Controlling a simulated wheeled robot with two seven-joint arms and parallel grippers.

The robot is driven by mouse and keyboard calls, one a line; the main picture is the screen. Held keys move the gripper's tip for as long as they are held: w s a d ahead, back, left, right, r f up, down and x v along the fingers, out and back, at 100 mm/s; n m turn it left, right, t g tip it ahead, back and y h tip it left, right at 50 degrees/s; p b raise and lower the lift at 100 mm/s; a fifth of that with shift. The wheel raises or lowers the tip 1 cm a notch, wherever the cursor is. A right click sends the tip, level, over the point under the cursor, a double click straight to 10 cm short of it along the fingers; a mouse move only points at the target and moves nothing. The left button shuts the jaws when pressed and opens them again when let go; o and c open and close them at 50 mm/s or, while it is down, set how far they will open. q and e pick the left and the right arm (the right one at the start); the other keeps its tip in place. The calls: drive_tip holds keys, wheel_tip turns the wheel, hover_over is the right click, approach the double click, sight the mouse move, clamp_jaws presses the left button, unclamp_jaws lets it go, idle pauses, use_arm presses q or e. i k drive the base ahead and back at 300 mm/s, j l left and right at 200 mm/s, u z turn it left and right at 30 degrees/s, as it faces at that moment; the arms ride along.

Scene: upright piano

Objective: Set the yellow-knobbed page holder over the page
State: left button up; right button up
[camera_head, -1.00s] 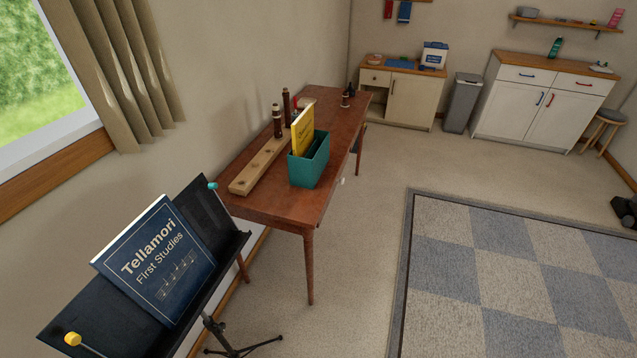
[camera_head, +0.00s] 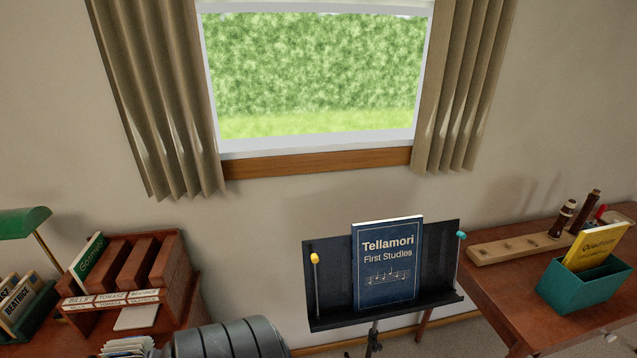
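The yellow-knobbed page holder (camera_head: 316,280) is a thin upright rod with a yellow knob at its top, on the left part of the black music stand (camera_head: 334,252). It stands left of the blue book (camera_head: 388,264) titled "Tellamori First Studies", apart from its cover. The book is closed and leans upright on the stand's ledge. A teal-knobbed holder (camera_head: 458,262) stands at the right end, also clear of the book. Neither of my grippers shows in the head view.
A wooden table (camera_head: 503,310) at right bears a teal bin (camera_head: 584,289) and a wooden rack (camera_head: 515,248). A wooden sorter (camera_head: 170,268) with books stands at left. A dark grey ribbed cylindrical shape (camera_head: 229,340) is at the bottom. A window with curtains is behind.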

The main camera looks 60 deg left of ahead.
sight(313, 257)
drive_tip(key=u, duration=0.5)
drive_tip(key=l+u, duration=0.1)
drive_tip(key=u, duration=0.4)
drive_tip(key=k+u, duration=0.1)
drive_tip(key=u, duration=0.85)
drive_tip(key=k, duration=0.05)
